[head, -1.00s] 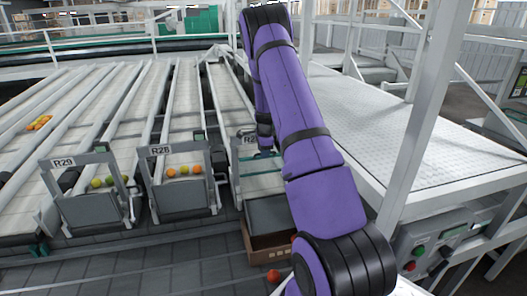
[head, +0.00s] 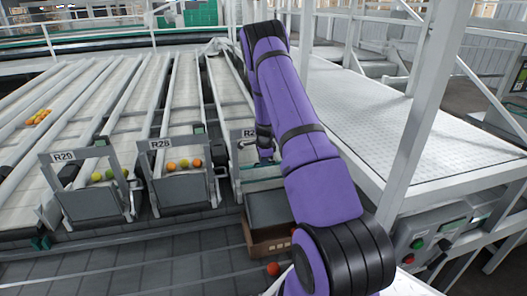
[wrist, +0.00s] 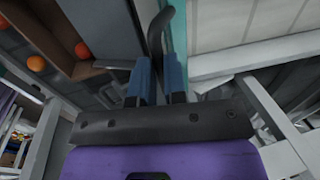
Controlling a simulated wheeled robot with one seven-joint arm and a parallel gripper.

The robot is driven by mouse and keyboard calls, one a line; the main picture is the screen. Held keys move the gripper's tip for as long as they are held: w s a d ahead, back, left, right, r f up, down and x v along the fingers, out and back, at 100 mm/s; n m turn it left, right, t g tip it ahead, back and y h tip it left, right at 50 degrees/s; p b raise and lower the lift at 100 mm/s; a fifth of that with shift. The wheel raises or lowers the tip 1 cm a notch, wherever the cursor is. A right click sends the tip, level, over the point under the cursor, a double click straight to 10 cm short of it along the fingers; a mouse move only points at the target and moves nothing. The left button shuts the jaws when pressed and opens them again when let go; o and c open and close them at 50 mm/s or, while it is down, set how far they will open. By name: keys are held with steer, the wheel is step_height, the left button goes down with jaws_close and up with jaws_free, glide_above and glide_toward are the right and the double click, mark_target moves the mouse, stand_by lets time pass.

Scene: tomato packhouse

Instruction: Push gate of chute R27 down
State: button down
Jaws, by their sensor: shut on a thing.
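The sign frame of chute R27 (head: 246,134) stands right of R28 in the head view, mostly hidden behind my arm, with only "R2" readable. Below it, a dark grey panel (head: 268,208), apparently its gate, sits low over a cardboard box (head: 262,247). How far down it is tilted is unclear. In the wrist view, my gripper (wrist: 157,80) has blue fingertips shut on a dark curved bar (wrist: 156,28), which stands up between them. Whether the bar belongs to the gate is hidden. A grey panel (wrist: 105,22) lies left of the bar.
Chutes R29 (head: 62,156) and R28 (head: 160,143) hold several tomatoes behind their gates. A white post (head: 420,120), raised platform (head: 400,135) and button panel (head: 432,240) stand close to my arm's right.

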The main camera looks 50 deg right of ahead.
steer(key=shift+f, duration=0.4)
steer(key=shift+s, duration=0.1)
steer(key=c, duration=1.2)
jaws_free()
steer(key=shift+f, duration=0.1)
steer(key=shift+o, duration=0.2)
step_height(320, 180, up, 11)
steer(key=s+a, duration=0.1)
steer(key=shift+s+f, duration=0.15)
steer(key=shift+s, duration=0.15)
steer(key=shift+s, duration=0.1)
